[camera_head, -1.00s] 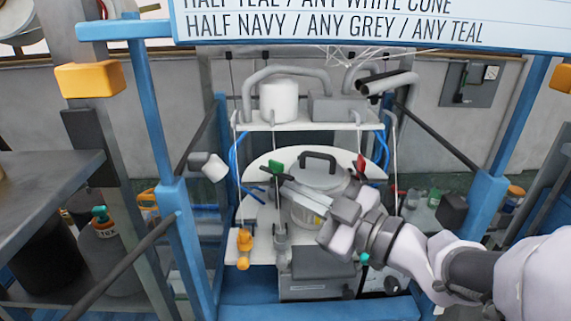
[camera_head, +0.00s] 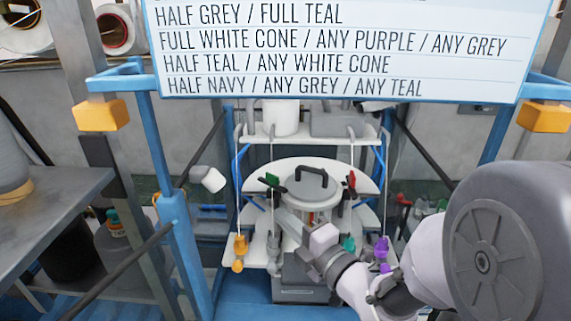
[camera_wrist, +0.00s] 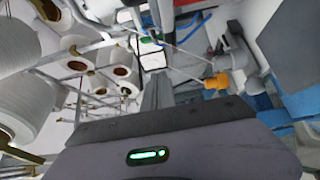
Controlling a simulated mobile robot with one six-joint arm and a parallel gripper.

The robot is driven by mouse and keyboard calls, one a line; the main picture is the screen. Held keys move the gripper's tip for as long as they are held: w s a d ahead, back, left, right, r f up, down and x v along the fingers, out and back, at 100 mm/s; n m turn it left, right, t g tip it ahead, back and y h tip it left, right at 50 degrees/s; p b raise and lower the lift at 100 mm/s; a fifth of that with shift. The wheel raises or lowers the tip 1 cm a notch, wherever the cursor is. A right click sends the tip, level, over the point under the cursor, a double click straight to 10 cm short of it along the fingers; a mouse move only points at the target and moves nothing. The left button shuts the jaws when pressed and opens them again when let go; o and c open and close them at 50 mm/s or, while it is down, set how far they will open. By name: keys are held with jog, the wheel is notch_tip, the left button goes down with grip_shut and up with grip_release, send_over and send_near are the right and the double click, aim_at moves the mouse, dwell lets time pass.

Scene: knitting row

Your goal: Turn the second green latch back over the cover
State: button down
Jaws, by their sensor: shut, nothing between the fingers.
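The round grey cover (camera_head: 312,192) with a dark handle sits in the middle of the white round plate (camera_head: 262,172). A green-tipped latch (camera_head: 271,180) is at the cover's left edge; a red-tipped one (camera_head: 351,181) is at its right edge. I cannot tell which latch counts as the second green one. My gripper (camera_head: 279,212) is shut and empty, in front of and below the green latch, apart from it as far as I can tell. In the wrist view my closed fingers (camera_wrist: 157,90) point up the picture, and a small green patch (camera_wrist: 148,40) shows beyond them.
An orange fitting (camera_head: 240,248), a teal one (camera_head: 348,243) and a purple one (camera_head: 383,250) hang along the machine's front. Blue posts (camera_head: 178,220) stand on both sides, with a lettered board (camera_head: 340,50) above. Thin white rods rise beside the plate.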

aim_at(272, 183)
jog(key=x, duration=0.4)
jog(key=shift+a, duration=0.1)
jog(key=w+d, duration=0.1)
jog(key=w+d+p, duration=0.1)
jog(key=w, duration=0.1)
jog(key=shift+w+d+f+p, duration=0.15)
jog(key=shift+w+p, duration=0.1)
jog(key=shift+p, duration=0.05)
